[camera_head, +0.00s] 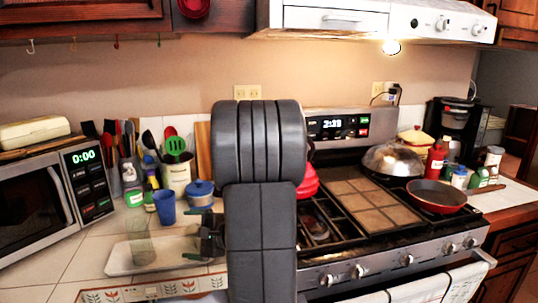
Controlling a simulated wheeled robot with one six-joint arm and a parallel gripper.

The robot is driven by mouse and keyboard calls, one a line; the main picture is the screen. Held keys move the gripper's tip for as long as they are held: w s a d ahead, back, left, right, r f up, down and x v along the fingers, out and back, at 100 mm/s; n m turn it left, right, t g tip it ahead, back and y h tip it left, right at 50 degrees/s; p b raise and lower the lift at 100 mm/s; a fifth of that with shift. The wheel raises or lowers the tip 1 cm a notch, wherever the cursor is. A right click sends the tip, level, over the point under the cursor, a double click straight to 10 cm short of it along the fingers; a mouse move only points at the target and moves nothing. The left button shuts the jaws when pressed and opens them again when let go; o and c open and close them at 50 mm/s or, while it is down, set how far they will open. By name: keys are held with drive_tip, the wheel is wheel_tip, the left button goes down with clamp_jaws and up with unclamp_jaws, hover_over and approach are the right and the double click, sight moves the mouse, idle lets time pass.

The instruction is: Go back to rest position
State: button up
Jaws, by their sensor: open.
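My arm rises in the middle of the view and hides part of the counter and the stove's left side. My gripper (190,234) shows only partly, just left of the arm, low over the counter. Its two fingers point left and stand apart, with nothing visible between them. It appears over or near the right end of a white tray (120,264); the exact height is unclear.
A clear green-tinted glass (141,246) stands at the tray. A blue cup (165,207), a blue lidded pot (200,192) and a utensil holder (176,176) stand behind. A microwave (35,200) is left. The stove (400,262) at right carries a red pan (437,196).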

drive_tip(key=shift+x, duration=0.95)
wheel_tip(320, 180, up, 2)
drive_tip(key=shift+r+p, duration=0.1)
drive_tip(key=shift+p, duration=0.65)
drive_tip(key=shift+r, duration=0.4)
